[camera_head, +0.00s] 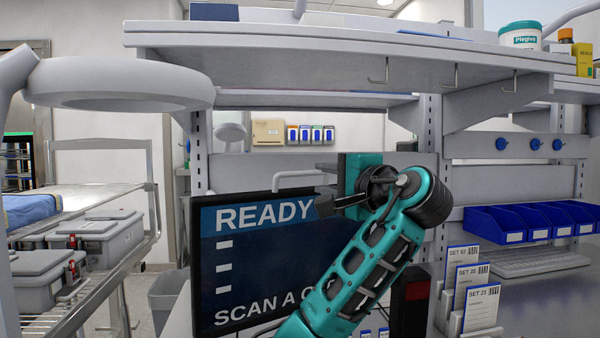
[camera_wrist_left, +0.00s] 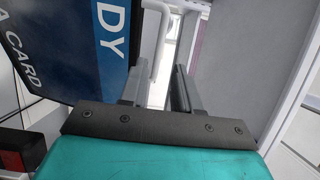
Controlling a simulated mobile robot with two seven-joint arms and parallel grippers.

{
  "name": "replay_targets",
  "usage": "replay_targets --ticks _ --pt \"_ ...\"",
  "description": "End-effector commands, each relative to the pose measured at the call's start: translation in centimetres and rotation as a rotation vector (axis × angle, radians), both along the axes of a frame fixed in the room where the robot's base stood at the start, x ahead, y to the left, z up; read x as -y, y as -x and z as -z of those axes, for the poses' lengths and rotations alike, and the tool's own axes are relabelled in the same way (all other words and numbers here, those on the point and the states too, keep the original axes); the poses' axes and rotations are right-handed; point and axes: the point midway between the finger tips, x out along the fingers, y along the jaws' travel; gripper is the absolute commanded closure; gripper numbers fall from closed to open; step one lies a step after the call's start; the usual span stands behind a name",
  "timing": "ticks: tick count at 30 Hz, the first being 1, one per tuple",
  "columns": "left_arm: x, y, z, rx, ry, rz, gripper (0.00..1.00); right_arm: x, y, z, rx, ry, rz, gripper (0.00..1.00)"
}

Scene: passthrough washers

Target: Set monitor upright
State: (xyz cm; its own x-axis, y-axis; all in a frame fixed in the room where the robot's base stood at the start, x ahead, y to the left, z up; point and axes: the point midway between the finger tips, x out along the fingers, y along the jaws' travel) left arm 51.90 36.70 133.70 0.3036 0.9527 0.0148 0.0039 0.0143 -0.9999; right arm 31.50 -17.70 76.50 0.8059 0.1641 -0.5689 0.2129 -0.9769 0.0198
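The monitor (camera_head: 225,285) is a dark screen with a blue band reading "READY" and "SCAN A C…" below. In the head view its top edge and text rise toward the right; my left arm covers its right part. In the left wrist view the monitor (camera_wrist_left: 70,45) fills the upper left. A pale bent handle (camera_head: 295,174) shows above its top edge. My left gripper (camera_head: 322,187) is at the monitor's upper right. In the wrist view its fingers (camera_wrist_left: 157,88) are apart, with the pale bar (camera_wrist_left: 154,50) showing between them; contact cannot be told. My right gripper is not in view.
A shelf (camera_head: 350,55) overhangs the monitor, with hooks (camera_head: 378,75) beneath. A pale ring-shaped lamp (camera_head: 120,82) hangs at left. A cart with grey cases (camera_head: 95,240) stands at left. Set cards (camera_head: 480,305), blue bins (camera_head: 510,222) and a keyboard (camera_head: 535,262) are at right.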

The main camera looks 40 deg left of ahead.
Motion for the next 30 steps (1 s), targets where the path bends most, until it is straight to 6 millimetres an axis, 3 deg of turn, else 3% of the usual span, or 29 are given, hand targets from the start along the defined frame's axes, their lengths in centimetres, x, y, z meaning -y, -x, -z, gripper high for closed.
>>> replay_targets --ticks 6,12,18,26,30 --pt "-4.7 -1.4 -0.2 -0.002 0.001 -0.006 0.69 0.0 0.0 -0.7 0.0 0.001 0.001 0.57" --pt "-7.6 -2.4 -0.1 -0.003 0.001 -0.003 0.69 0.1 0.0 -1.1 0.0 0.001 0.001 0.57" --pt "-8.9 -2.8 -0.1 -0.002 0.002 -0.001 0.69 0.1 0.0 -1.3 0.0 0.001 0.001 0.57" --pt "-9.0 -2.8 -0.1 -0.001 0.002 0.0 0.69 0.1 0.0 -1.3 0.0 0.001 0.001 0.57" --pt "-9.0 -2.8 -0.1 -0.001 0.002 -0.001 0.8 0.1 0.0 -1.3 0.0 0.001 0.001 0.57"
